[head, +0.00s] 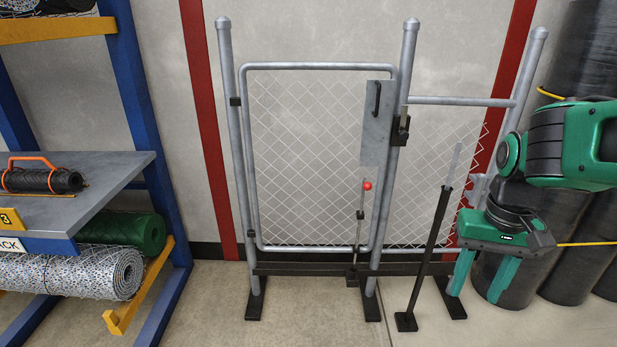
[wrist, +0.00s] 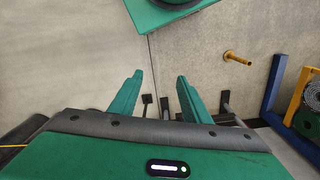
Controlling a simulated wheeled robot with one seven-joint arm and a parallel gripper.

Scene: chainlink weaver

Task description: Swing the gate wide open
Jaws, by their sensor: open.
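The gate (head: 318,67) is a grey tube frame with chain-link mesh, standing closed between two posts, with hinge blocks on the left post (head: 228,80). A grey plate (head: 376,145) with a black pull handle (head: 377,98) is at its upper right. A dark latch (head: 400,131) is on the right-hand post (head: 409,60) beside it. A vertical rod with a red knob (head: 367,186) is at the gate's lower right, reaching down near the floor. My gripper (head: 476,294) is open and empty, pointing down right of the gate, apart from it; its fingers also show in the wrist view (wrist: 160,76).
A thin black stand (head: 428,255) rises from the floor between the gate and my gripper. Dark rolls (head: 575,240) stand at right. A blue rack (head: 150,120) with a grey shelf and mesh rolls is at left. A yellow peg (wrist: 237,57) shows in the wrist view. Floor before the gate looks clear.

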